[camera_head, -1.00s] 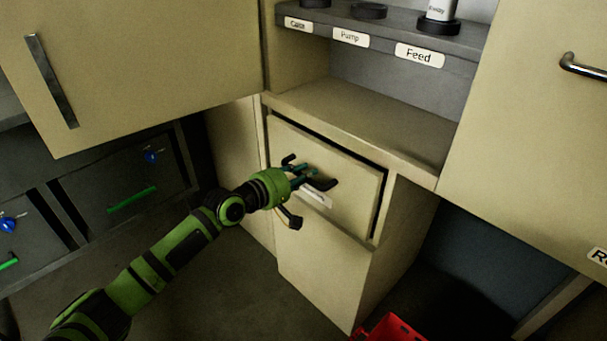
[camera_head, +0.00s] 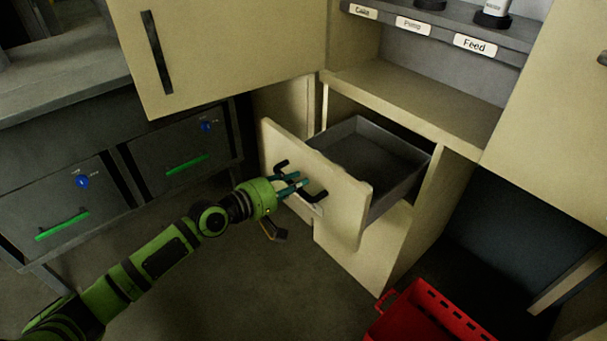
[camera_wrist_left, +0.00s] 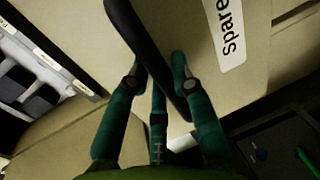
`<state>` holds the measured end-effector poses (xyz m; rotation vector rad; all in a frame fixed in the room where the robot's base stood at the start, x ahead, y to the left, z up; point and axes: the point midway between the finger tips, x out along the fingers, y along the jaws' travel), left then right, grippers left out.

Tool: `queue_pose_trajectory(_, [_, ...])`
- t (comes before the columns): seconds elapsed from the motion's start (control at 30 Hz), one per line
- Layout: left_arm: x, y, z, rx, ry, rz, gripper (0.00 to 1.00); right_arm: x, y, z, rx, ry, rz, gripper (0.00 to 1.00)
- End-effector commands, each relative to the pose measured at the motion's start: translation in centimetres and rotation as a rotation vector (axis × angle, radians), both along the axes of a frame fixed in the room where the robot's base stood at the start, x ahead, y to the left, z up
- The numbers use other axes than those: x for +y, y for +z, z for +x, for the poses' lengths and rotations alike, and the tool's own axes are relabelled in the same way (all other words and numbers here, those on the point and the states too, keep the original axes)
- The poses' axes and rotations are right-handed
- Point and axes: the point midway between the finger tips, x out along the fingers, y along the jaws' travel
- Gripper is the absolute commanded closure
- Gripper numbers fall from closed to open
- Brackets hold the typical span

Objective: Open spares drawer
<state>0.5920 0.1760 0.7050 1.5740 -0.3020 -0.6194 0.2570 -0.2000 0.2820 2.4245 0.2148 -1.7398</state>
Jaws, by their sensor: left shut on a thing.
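The spares drawer (camera_head: 336,190) is pulled out from the cream cabinet. Its grey inner tray (camera_head: 372,150) shows and looks empty. My left gripper (camera_head: 302,184) is at the drawer front, shut on the black drawer handle (camera_head: 316,194). In the left wrist view, the teal fingers (camera_wrist_left: 160,88) are around the dark handle bar (camera_wrist_left: 150,50). A white label (camera_wrist_left: 228,32) with "Spare" readable lies beside the handle on the drawer front. My right gripper is not in view.
A shelf with labels Cake, Pump and Feed (camera_head: 475,44) is above the drawer. A cream cabinet door (camera_head: 225,55) hangs at upper left. Dark drawers with green handles (camera_head: 187,164) stand at left. A red crate (camera_head: 425,318) is on the floor at lower right.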

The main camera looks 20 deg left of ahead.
Motion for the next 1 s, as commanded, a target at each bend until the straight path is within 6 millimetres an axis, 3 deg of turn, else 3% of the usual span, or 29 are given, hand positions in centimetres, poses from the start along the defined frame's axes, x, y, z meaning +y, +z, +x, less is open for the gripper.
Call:
queue_pose_trajectory(0.63, [0.71, 0.01, -0.90, -0.002, 0.002, 0.001, 1.00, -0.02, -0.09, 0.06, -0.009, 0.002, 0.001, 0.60])
queue_pose_trajectory(0.67, [0.71, 0.01, -0.90, -0.002, 0.002, 0.001, 0.69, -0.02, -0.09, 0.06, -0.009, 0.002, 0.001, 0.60])
queue_pose_trajectory(0.7, [0.71, 0.02, -0.89, -0.002, 0.002, 0.001, 0.53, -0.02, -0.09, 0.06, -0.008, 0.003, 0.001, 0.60])
queue_pose_trajectory(1.0, [0.67, 0.01, -0.92, -0.001, 0.001, 0.000, 0.52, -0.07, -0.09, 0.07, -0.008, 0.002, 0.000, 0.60])
